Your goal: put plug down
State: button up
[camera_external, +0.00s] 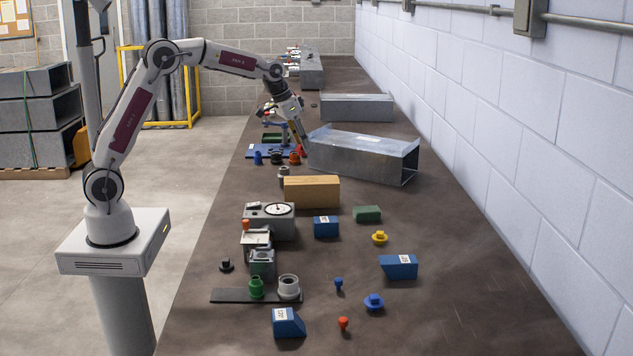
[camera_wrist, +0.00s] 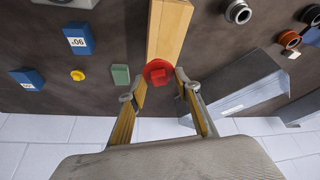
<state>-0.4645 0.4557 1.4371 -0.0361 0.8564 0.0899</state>
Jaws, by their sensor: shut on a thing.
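A red plug (camera_wrist: 158,73) with a round flange sits between the fingertips of my gripper (camera_wrist: 163,88) in the wrist view. The fingers are shut on it.
A wooden block (camera_external: 312,190) lies nearer than the duct. A blue rack (camera_external: 258,151) with coloured plugs stands left of my gripper. A grey gauge box (camera_external: 270,222), blue blocks (camera_external: 326,227) and small plugs occupy the near table (camera_external: 450,300).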

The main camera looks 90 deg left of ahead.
jog(key=shift+f, duration=3.1)
jog(key=shift+f, duration=0.15)
jog(key=shift+f, duration=1.7)
jog(key=shift+f, duration=0.2)
jog(key=o, duration=0.8)
jog(key=shift+o, duration=0.2)
jog(key=shift+r, duration=0.1)
jog(key=v, duration=1.2)
